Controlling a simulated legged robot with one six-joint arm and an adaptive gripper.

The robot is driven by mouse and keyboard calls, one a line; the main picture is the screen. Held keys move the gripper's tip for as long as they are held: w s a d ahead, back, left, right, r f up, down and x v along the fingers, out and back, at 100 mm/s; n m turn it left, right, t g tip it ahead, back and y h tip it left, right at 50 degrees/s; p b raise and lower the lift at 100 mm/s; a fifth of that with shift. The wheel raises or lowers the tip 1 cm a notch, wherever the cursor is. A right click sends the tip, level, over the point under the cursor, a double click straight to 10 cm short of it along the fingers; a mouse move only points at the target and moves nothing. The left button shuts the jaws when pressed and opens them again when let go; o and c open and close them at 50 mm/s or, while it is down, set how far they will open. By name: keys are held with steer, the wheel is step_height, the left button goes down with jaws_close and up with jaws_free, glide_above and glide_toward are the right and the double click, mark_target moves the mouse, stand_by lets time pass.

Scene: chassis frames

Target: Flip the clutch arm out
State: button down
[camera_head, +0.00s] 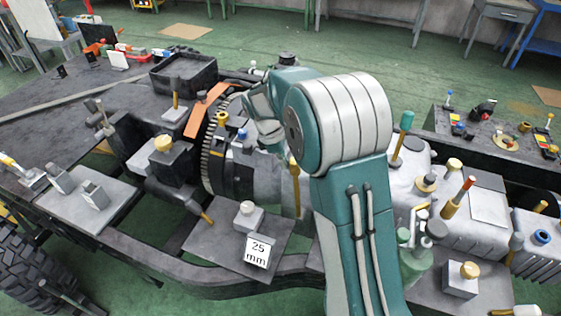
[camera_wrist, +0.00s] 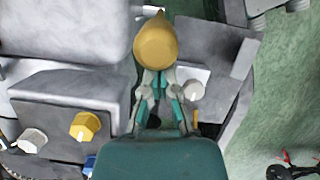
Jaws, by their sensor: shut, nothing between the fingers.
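A brass lever that looks like the clutch arm (camera_head: 295,189) stands upright beside the grey bell-shaped housing (camera_head: 262,178), left of my arm in the head view. In the wrist view a rounded gold end (camera_wrist: 157,44), likely of this lever, is just beyond my fingertips. My gripper (camera_wrist: 157,82) is shut and empty, its tips at or very near the gold end; I cannot tell whether they touch. In the head view the gripper is mostly hidden by my own arm and wrist.
A toothed flywheel (camera_head: 212,150) stands left of the housing. A plate with a white-knobbed block (camera_head: 248,217) and a "25 mm" tag (camera_head: 258,251) lies below. A grey gearbox (camera_head: 465,215) with several knobs is at right. The dark chassis rail (camera_head: 150,258) runs along the front.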

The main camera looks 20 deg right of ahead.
steer(key=shift+s+d+r+t+y, duration=0.1)
steer(key=shift+s+d+t+y, duration=0.1)
steer(key=shift+s+d, duration=0.25)
steer(key=shift+s+d+r+t+y, duration=0.1)
steer(key=shift+s+d+y, duration=0.15)
steer(key=shift+d, duration=0.3)
steer(key=s+d+f+t+y, duration=0.1)
steer(key=s+d+y, duration=0.1)
steer(key=s+d, duration=0.5)
steer(key=shift+d+f, duration=0.25)
steer(key=shift+d, duration=0.7)
steer(key=shift+d+f, duration=0.1)
steer(key=shift+d, duration=0.05)
step_height(320, 180, up, 12)
steer(key=a, duration=0.2)
steer(key=shift+w+a+t, duration=0.15)
steer(key=shift+w+t, duration=0.15)
